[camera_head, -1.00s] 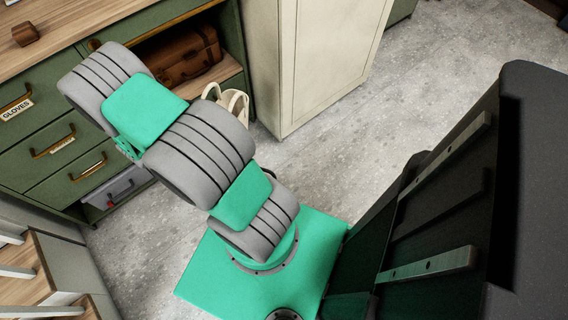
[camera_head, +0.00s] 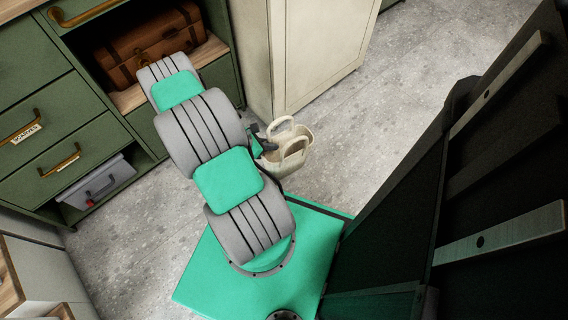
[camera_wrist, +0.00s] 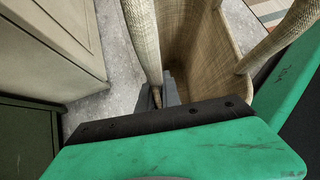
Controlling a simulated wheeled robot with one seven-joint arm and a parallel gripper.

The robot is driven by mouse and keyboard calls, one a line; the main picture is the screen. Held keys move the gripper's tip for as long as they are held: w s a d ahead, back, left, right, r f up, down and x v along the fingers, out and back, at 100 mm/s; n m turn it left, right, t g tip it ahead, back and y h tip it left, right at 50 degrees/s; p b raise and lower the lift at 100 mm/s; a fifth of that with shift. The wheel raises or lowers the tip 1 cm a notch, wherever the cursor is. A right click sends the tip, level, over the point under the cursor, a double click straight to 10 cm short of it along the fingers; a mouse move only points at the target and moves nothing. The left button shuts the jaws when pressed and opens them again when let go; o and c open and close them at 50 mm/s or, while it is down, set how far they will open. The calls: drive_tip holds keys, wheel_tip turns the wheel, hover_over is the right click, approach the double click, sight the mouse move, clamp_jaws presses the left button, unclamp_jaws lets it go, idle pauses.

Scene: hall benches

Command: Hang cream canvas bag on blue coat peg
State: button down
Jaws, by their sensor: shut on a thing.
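The cream canvas bag (camera_head: 284,158) shows in the head view just right of my arm, above the grey floor, with its two looped handles upright. My gripper (camera_head: 262,140) is at the bag's left side, shut on it, partly hidden by my arm. In the wrist view the open inside of the bag (camera_wrist: 195,50) and its thick rope-like handles fill the upper middle and right. My gripper (camera_wrist: 160,97) there is around the base of the left handle. The blue coat peg is not in view.
A green drawer cabinet (camera_head: 90,130) stands at the left, with a brown suitcase (camera_head: 150,45) on its open shelf and a grey box (camera_head: 97,180) low down. A cream cabinet (camera_head: 310,50) stands behind the bag. Speckled floor (camera_head: 400,110) to the right is clear.

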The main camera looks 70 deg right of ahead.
sight(272, 159)
wheel_tip(272, 159, down, 9)
drive_tip(key=b, duration=0.4)
drive_tip(key=shift+f, duration=0.35)
drive_tip(key=c, duration=1.5)
unclamp_jaws()
drive_tip(key=shift+s+a, duration=0.1)
drive_tip(key=shift+c, duration=0.2)
